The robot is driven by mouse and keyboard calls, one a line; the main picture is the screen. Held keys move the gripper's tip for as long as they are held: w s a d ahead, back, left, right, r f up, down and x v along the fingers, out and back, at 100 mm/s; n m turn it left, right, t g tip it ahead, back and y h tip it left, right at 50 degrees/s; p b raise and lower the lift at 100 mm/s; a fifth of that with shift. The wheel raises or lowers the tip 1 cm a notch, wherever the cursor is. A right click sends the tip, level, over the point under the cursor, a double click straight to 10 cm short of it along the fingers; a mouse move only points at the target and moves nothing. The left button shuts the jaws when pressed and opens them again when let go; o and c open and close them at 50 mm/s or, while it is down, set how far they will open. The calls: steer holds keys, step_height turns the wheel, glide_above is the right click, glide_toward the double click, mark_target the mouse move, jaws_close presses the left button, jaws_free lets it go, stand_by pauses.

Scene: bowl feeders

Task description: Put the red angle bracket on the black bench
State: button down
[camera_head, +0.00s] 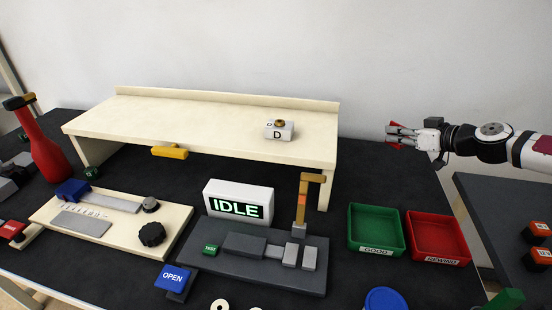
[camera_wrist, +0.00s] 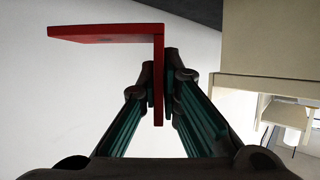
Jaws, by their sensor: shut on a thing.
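My gripper (camera_head: 392,134) is at the right of the head view, raised in front of the pale wall and pointing left. It is shut on the red angle bracket (camera_head: 395,125), which shows only in small part there. In the wrist view the bracket (camera_wrist: 110,34) is L-shaped, with one flat leg between the fingertips (camera_wrist: 159,85) and the other leg reaching left. The black bench (camera_head: 350,160) is the dark surface under the equipment, below and left of my gripper. The bracket is in the air, apart from the bench.
An IDLE display (camera_head: 238,201) stands at the middle. A dark side surface (camera_head: 500,220) lies at right.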

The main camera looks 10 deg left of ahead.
step_height(320, 180, down, 10)
steer(key=shift+b, duration=0.5)
stand_by(0.3)
steer(key=c, duration=2.1)
jaws_free()
steer(key=o, duration=0.3)
steer(key=p+v, duration=0.1)
steer(key=v, duration=1.1)
steer(key=shift+s, duration=0.1)
